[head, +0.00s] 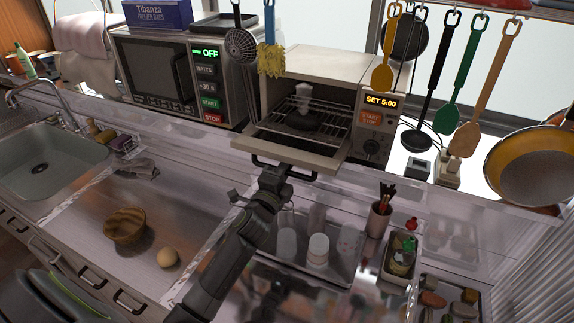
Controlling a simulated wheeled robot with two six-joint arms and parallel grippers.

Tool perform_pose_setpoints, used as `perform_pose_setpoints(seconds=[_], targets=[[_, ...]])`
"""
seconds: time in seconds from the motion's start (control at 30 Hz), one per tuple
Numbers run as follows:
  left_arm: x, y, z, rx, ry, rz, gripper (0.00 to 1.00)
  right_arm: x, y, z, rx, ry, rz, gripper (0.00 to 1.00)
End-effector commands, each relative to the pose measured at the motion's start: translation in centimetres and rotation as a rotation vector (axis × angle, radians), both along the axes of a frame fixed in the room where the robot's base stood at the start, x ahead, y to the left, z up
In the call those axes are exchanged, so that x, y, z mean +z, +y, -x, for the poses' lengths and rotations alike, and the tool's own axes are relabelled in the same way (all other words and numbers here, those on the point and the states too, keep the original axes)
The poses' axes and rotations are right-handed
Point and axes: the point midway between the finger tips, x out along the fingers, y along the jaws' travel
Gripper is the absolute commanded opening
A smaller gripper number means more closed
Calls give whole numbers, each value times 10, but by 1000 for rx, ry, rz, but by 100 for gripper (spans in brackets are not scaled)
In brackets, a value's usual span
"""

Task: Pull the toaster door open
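The toaster (321,79) stands on the ledge at the back centre. Its door (300,151) is folded down and open, projecting toward me and looking close to level. The dark handle (305,176) runs along its front edge. My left gripper (278,171) is at the left part of the handle, seemingly touching or very close to it. Its fingers are too dark and small to tell open from shut. Inside the toaster, a wire rack (328,118) and a pale and dark object show. My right gripper is out of view.
A microwave (157,75) stands left of the toaster. Utensils, including a yellow spatula (388,55), hang in front of the toaster's right side. Below are a wooden bowl (124,228), a round item (167,258), a cutlery cup (379,217) and a sink (45,160).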

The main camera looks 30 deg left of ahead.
Motion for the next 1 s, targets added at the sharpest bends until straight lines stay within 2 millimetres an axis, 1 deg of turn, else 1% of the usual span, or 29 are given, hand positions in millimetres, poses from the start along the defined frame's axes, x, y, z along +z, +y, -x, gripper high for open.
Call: perform_pose_setpoints(seconds=[0.13,0.17,0.2,0.23,0.47,0.57,0.67,0.77,1.0], targets=[[0,0,0,-2,-3,-1,0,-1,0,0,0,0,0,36],[0,0,0,-1,-3,0,16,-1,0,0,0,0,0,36],[0,0,0,-1,-2,0,21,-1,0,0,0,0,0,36],[0,0,0,-1,-2,0,23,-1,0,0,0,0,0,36],[0,0,0,-1,-2,0,23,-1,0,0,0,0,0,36],[-1,0,4,-1,-1,0,23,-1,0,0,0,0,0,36],[-4,-1,14,0,0,0,23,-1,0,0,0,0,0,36],[-7,-2,31,0,1,2,23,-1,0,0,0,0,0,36],[-18,-5,80,0,2,0,23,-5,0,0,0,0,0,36]])
